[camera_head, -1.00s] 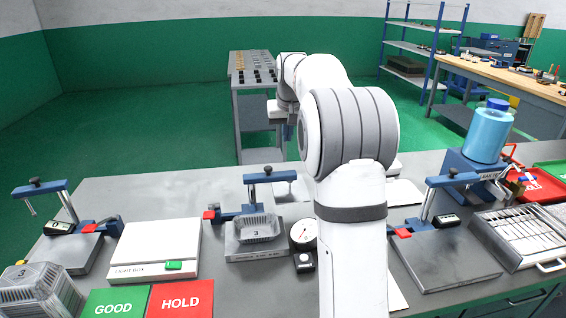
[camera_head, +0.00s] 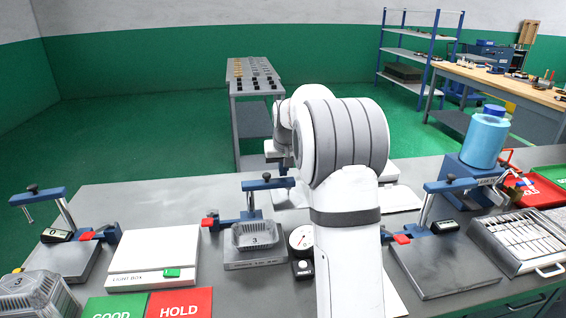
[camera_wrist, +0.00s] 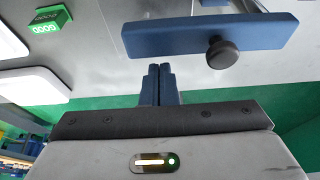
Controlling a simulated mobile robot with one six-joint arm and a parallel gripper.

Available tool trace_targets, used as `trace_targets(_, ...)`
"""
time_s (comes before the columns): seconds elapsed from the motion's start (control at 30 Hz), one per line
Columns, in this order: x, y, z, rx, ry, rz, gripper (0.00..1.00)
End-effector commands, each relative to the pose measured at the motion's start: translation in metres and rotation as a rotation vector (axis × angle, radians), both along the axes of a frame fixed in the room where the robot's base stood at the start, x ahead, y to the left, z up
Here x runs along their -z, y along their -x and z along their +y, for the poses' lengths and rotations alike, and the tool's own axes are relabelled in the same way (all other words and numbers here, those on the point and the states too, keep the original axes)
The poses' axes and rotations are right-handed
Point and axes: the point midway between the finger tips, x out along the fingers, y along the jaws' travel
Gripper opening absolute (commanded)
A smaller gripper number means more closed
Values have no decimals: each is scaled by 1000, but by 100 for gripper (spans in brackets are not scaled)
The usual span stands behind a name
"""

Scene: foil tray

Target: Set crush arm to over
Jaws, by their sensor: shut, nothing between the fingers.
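Blue crush arm (camera_head: 280,184) with a black knob sits on the middle stand. Its bar runs sideways at the top of a post, behind and above a small foil tray (camera_head: 258,236) on a grey base. In the wrist view, a blue bar (camera_wrist: 160,37) with a black knob (camera_wrist: 222,52) lies across the top. My gripper (camera_wrist: 160,68) is shut and empty, its blue fingertips just short of the bar's near edge in the picture. I cannot tell whether they touch it. In the head view my own arm hides the fingertips.
Similar stands are at left (camera_head: 38,196) and right (camera_head: 452,185). A light box (camera_head: 155,252), a round dial (camera_head: 301,238), and green GOOD (camera_head: 112,307) and red HOLD (camera_head: 180,303) mats lie near the middle stand. A blue container (camera_head: 484,140) stands at right.

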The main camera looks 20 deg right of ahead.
Motion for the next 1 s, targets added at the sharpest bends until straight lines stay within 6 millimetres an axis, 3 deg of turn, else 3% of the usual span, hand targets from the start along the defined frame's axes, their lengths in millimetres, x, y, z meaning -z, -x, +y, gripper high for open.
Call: trace_targets(1.0, 1, 17, 6, 87, 0, 1, 0)
